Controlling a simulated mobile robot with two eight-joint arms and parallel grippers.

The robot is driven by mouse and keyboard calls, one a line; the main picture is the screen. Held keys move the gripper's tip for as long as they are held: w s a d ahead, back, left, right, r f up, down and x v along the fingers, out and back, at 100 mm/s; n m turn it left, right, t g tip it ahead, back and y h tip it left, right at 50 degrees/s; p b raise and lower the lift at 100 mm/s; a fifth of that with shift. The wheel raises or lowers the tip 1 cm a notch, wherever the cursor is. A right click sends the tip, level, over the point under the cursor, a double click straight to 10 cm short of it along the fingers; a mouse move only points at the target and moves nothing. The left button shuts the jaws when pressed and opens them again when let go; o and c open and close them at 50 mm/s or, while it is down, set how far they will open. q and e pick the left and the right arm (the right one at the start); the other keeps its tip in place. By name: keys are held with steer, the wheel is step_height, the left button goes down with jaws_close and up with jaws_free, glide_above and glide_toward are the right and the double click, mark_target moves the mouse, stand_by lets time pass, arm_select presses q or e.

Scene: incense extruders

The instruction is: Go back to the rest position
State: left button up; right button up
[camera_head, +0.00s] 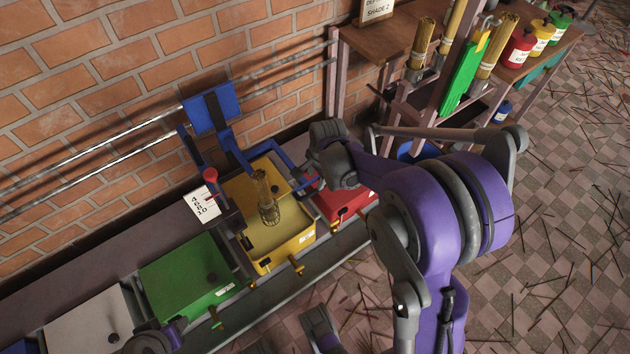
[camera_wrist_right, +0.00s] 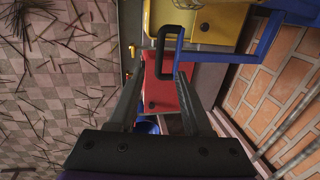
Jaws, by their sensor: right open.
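In the head view my right arm reaches in from the lower right, its dark wrist (camera_head: 335,150) above the red extruder box (camera_head: 340,203). In the right wrist view my right gripper (camera_wrist_right: 162,78) has its two dark fingers apart, with the red box (camera_wrist_right: 160,92) visible between and beyond them. A black handle on a blue frame (camera_wrist_right: 195,57) shows near the fingertips; I cannot tell if it touches them. No held object shows. My left gripper does not show clearly; only dark and purple arm parts appear at the lower edge of the head view.
A wooden shelf (camera_head: 390,30) with bundles and bottles is at upper right. Thin sticks litter the checkered floor (camera_head: 570,260).

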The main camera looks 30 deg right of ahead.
steer(key=shift+r, duration=0.25)
stand_by(0.3)
steer(key=s+a+r+n+t, duration=0.1)
steer(key=s+a+r+n, duration=0.35)
steer(key=s+n, duration=0.45)
steer(key=s+a+r+n+t, duration=0.1)
steer(key=s+a+r+n, duration=0.3)
steer(key=s+a+n, duration=0.5)
arm_select(q)
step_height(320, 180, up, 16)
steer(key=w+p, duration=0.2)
steer(key=p, duration=1.2)
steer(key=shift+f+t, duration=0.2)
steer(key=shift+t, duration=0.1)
arm_select(e)
steer(key=d+r+t, duration=0.1)
steer(key=d+r, duration=0.2)
steer(key=r, duration=1.2)
steer(key=shift+s+d+m, duration=0.2)
steer(key=shift+m, duration=0.2)
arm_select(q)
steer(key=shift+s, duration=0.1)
arm_select(e)
steer(key=shift+s, duration=0.15)
